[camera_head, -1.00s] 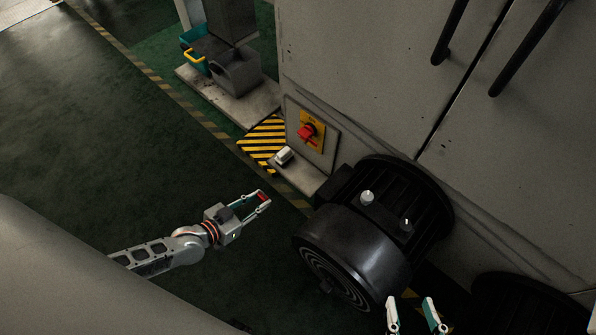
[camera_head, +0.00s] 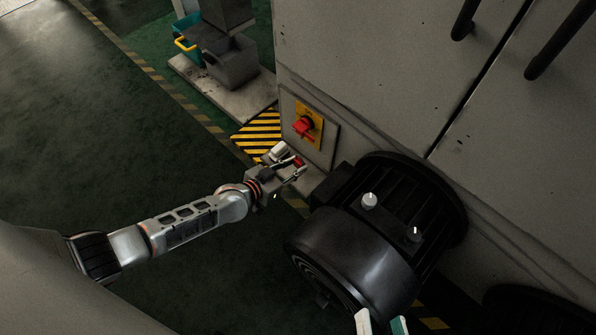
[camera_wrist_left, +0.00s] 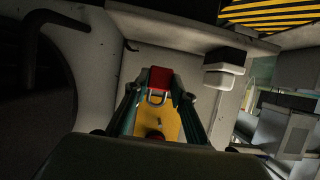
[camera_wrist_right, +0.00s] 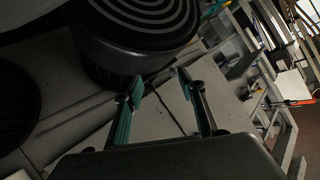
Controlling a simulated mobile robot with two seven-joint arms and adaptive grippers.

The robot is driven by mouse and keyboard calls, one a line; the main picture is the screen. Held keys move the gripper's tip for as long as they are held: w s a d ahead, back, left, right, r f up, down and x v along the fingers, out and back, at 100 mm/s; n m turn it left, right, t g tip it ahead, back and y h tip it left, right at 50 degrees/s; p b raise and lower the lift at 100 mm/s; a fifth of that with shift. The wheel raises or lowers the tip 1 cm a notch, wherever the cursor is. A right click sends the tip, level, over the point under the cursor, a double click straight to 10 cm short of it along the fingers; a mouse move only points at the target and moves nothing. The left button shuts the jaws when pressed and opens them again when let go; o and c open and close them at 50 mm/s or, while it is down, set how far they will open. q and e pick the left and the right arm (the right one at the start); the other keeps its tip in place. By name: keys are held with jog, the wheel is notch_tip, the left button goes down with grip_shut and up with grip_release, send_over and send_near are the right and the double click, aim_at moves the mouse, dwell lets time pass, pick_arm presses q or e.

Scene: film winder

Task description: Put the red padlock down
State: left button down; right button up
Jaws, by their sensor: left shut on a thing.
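The red padlock (camera_wrist_left: 159,78) is held between the fingertips of my left gripper (camera_head: 293,167), with its metal shackle showing in the left wrist view. In the head view the padlock (camera_head: 298,162) is a small red spot over the ledge (camera_head: 309,178) below the switch panel. It looks held above the ledge; I cannot tell whether it touches. The red rotary switch on its yellow plate (camera_head: 306,125) is on the panel just behind the gripper. My right gripper (camera_wrist_right: 158,84) is open and empty near the motor; its fingertips show at the bottom of the head view.
A small white-topped block (camera_head: 277,152) stands on the ledge beside my left gripper and also shows in the left wrist view (camera_wrist_left: 223,72). A large black motor (camera_head: 358,250) stands right of the ledge. Grey cabinet doors (camera_head: 400,70) rise behind. Bins (camera_head: 231,62) stand further back.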

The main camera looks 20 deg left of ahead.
pick_arm(q)
jog(key=shift+f, duration=0.65)
jog(key=f, duration=0.1)
jog(key=f+b, duration=0.2)
jog(key=shift+s, duration=0.25)
jog(key=shift+w+f+b, duration=0.2)
jog(key=shift+f+b, duration=0.05)
jog(key=shift+b, duration=0.15)
jog(key=shift+w, duration=0.2)
jog(key=shift+w+d+r, duration=0.1)
jog(key=shift+w+r, duration=0.05)
jog(key=shift+r, duration=0.2)
pick_arm(e)
jog(key=a+m, duration=0.1)
jog(key=m, duration=0.1)
jog(key=a+m, duration=0.1)
jog(key=m, duration=0.1)
jog(key=shift+s+a+t, duration=0.3)
jog(key=shift+s+a, duration=0.05)
pick_arm(q)
jog(key=shift+f, duration=0.1)
